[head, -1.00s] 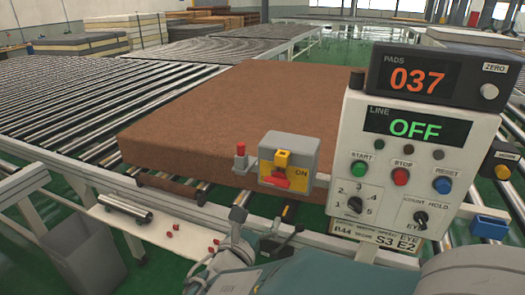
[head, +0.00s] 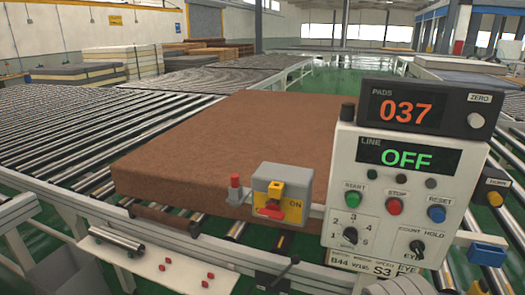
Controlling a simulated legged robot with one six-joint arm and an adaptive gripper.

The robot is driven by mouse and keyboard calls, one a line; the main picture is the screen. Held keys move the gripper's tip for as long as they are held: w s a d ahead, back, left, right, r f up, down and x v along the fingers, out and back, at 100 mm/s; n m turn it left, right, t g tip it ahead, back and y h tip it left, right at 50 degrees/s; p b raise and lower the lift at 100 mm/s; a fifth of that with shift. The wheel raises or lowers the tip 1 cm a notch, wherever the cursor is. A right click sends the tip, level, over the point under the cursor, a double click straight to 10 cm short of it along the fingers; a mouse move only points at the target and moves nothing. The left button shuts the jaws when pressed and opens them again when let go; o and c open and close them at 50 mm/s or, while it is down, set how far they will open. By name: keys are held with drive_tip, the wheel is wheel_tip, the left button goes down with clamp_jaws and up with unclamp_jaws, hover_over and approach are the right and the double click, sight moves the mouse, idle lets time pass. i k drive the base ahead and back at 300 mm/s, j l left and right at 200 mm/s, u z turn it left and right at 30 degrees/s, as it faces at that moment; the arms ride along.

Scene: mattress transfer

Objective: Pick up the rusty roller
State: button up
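A dark, rust-brown roller (head: 166,222) shows in the head view, low at the front edge of the conveyor, just under the near left side of the brown mattress (head: 225,140). Most of it lies in shadow, and I cannot tell how its ends are seated. A clean silver roller (head: 117,240) lies apart from it on the white shelf below the rail.
A control box (head: 405,195) reads OFF, with a counter (head: 425,110) reading 037 above it. A grey switch box (head: 283,193) with a red handle stands on the rail. Small red pieces (head: 207,276) lie on the white shelf (head: 180,270). A grey bin (head: 70,275) is below left.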

sight(178, 222)
drive_tip(key=i+j, duration=0.2)
drive_tip(key=j, duration=0.25)
drive_tip(key=i+j, duration=0.15)
drive_tip(key=j, duration=0.3)
drive_tip(key=i+j, duration=0.2)
drive_tip(key=j, duration=0.3)
drive_tip(key=i+j, duration=0.2)
drive_tip(key=j, duration=0.25)
drive_tip(key=i+j+z, duration=0.1)
drive_tip(key=j, duration=0.35)
drive_tip(key=i+j, duration=0.25)
drive_tip(key=j, duration=0.25)
drive_tip(key=i+j, duration=0.15)
drive_tip(key=j, duration=0.3)
drive_tip(key=i+j, duration=0.2)
drive_tip(key=j, duration=0.3)
